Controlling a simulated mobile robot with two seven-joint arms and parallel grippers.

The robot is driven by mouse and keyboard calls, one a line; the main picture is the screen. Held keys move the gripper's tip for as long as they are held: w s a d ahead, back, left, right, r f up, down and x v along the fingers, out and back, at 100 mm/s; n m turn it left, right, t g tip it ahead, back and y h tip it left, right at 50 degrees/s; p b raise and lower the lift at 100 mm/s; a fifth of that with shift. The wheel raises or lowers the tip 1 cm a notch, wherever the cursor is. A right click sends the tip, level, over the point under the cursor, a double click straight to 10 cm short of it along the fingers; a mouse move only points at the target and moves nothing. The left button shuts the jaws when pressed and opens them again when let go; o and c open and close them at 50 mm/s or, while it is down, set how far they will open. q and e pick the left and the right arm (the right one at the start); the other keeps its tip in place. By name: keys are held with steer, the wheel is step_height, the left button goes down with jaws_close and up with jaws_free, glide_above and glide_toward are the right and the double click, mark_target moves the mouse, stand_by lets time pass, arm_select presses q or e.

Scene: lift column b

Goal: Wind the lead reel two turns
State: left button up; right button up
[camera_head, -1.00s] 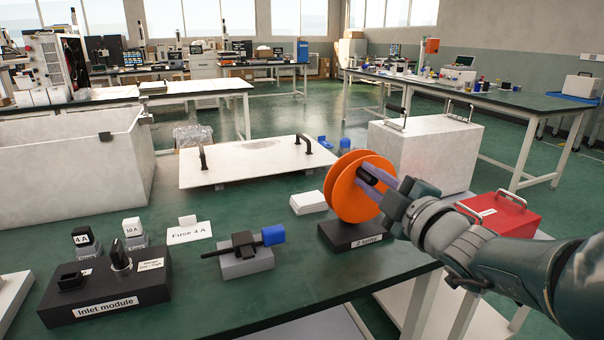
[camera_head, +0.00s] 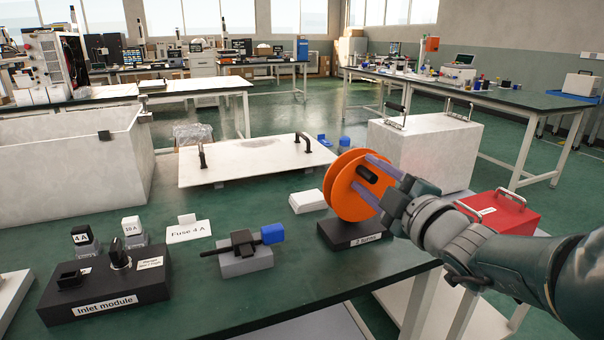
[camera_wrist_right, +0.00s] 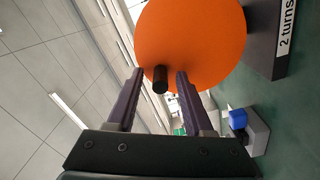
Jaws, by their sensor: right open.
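The orange lead reel (camera_head: 349,190) stands upright on a black base (camera_head: 350,234) labelled "2 turns" near the table's right front edge. A black crank knob (camera_head: 366,174) sticks out from the reel's right face. My right gripper (camera_head: 368,177) is open at that face, its two purple fingers on either side of the knob. In the right wrist view the knob (camera_wrist_right: 160,79) lies between the open fingertips (camera_wrist_right: 158,74), with visible gaps on both sides. My left gripper is not in view.
A grey block holds a black and blue plug (camera_head: 258,240) left of the reel. The black inlet module (camera_head: 105,285) is at the left front. A red case (camera_head: 500,214) is beyond my right arm.

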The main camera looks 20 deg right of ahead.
steer(key=shift+s+r+p, duration=0.15)
steer(key=shift+s+p, duration=0.15)
steer(key=shift+p, duration=0.15)
steer(key=s+p, duration=0.6)
steer(key=s, duration=0.3)
steer(key=shift+s+d, duration=0.2)
steer(key=shift+d, duration=0.15)
steer(key=shift+f, duration=0.2)
